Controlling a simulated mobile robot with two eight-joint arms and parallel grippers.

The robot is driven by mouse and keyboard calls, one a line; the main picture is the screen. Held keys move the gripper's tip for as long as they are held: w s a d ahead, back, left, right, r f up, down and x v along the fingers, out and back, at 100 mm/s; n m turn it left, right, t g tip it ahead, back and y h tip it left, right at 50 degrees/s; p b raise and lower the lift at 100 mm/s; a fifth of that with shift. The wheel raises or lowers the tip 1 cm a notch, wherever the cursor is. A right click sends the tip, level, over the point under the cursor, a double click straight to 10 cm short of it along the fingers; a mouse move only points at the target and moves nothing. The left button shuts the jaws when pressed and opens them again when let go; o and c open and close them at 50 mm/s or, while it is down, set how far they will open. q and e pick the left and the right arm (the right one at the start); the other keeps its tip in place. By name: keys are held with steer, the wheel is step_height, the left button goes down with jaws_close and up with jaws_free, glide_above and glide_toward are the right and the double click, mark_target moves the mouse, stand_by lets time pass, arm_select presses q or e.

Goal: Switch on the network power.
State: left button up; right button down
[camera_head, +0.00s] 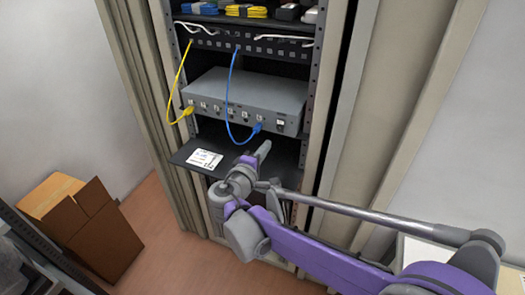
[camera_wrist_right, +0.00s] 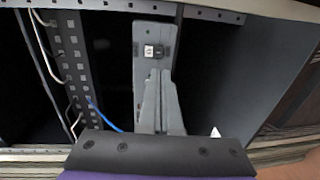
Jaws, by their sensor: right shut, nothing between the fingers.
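The grey network box (camera_head: 250,95) sits on a rack shelf, with a row of ports along its front. A small dark-and-white switch (camera_head: 281,124) is at the right end of that front. In the right wrist view the switch (camera_wrist_right: 154,51) shows one white half and one black half, on the grey front panel (camera_wrist_right: 146,28). My right gripper (camera_head: 263,150) is below and in front of the box, left of the switch. Its fingers (camera_wrist_right: 158,78) are together and empty, with their tips just short of the switch in the picture. They hide part of the panel. My left gripper is out of view.
A yellow cable (camera_head: 172,92) and a blue cable (camera_head: 228,95) hang in front of the box. A black shelf (camera_head: 240,152) with a white label card (camera_head: 204,158) juts out below. Rack posts stand at both sides. An open cardboard box (camera_head: 100,235) is on the floor.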

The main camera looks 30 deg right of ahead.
mark_target(280, 129)
steer(key=x, duration=0.9)
steer(key=shift+w+p, duration=0.15)
steer(key=shift+p, duration=0.2)
steer(key=shift+d, duration=0.1)
steer(key=shift+w+d, duration=0.1)
steer(key=shift+f, duration=0.2)
